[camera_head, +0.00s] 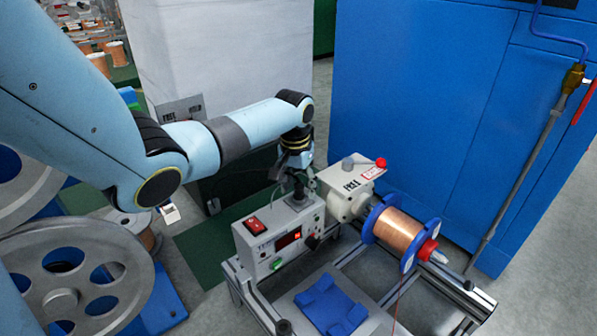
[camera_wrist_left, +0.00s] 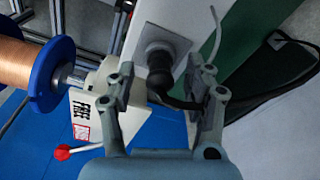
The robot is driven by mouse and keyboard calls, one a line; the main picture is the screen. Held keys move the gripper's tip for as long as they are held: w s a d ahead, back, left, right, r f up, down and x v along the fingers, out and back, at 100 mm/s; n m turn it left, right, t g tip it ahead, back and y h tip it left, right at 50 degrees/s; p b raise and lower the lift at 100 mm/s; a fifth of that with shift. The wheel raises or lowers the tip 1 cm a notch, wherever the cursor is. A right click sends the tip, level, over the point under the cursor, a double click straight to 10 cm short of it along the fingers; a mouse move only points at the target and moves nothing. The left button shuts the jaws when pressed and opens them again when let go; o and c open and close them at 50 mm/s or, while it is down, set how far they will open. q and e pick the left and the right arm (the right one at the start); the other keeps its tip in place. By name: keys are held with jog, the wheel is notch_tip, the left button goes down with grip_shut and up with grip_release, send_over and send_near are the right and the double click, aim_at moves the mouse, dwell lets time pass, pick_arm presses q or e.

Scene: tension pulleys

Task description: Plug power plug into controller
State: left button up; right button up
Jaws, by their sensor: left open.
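The controller (camera_head: 262,243) is a light grey box with a red switch and a red display. My right gripper is not in view.
A copper wire spool (camera_head: 396,236) with blue flanges is to the right of the controller on a metal frame (camera_head: 450,290). A red-knobbed lever (camera_head: 380,163) rises near it. A large blue cabinet (camera_head: 430,110) stands behind. Grey wheels (camera_head: 75,275) are at left.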

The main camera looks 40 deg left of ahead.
pick_arm(q)
notch_tip(320, 180, up, 12)
jog(key=s, duration=0.1)
jog(key=shift+s+d, duration=0.2)
jog(key=shift+f, duration=0.1)
dwell(0.4)
